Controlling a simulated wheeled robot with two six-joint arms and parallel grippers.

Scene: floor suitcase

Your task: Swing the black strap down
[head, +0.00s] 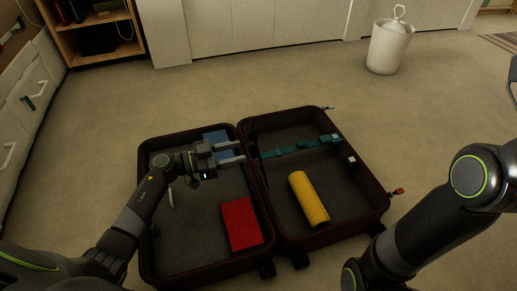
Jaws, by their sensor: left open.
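The open suitcase (142,215) lies flat on the floor with its two halves side by side. A dark teal strap (292,149) with a pale buckle piece lies across the upper part of the right half. I cannot make out a clearly black strap apart from it; the dark inner edge near the hinge is hard to read. My left gripper (243,152) is open and empty over the left half. Its fingers point right toward the hinge, near the strap's left end. Whether they touch anything I cannot tell. My right arm is at the right; its gripper is out of view.
A red box (241,224) and a partly hidden blue item (217,137) lie in the left half. A yellow roll (308,199) lies in the right half below the strap. A white bin (388,47) stands at the back right. Open carpet surrounds the suitcase.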

